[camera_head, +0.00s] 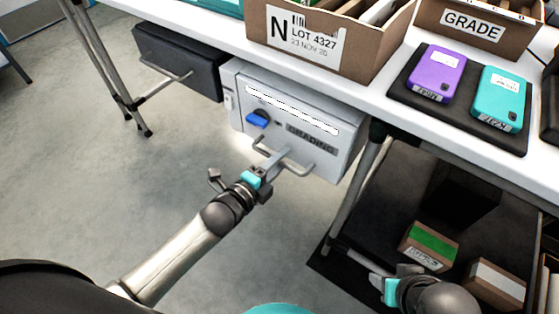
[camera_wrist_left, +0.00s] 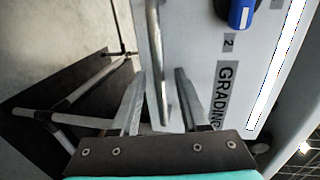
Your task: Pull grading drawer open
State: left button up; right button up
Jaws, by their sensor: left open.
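The grading drawer (camera_head: 330,118) is a light grey box front under the white table, labelled GRADING, and looks closed. Its label also shows in the left wrist view (camera_wrist_left: 226,90). A blue knob (camera_head: 257,118) sits on its front above a grey bar handle (camera_head: 298,168). My left gripper (camera_head: 270,160) is open at the handle. In the left wrist view the handle bar (camera_wrist_left: 157,60) runs between the two spread fingers (camera_wrist_left: 160,100), with gaps visible on both sides. My right gripper (camera_head: 405,272) is low at the right, its jaws too unclear to read.
A dark drawer (camera_head: 178,62) with a bar handle hangs left of the grading drawer. Cartons (camera_head: 325,45) and a dark tray (camera_head: 425,108) with purple and teal devices are on the table. Table legs (camera_head: 362,190) and a lower shelf with small boxes (camera_head: 428,247) are at right. Floor at left is clear.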

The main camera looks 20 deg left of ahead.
pick_arm(q)
jog(key=shift+c, duration=0.4)
grip_shut()
dwell(0.9)
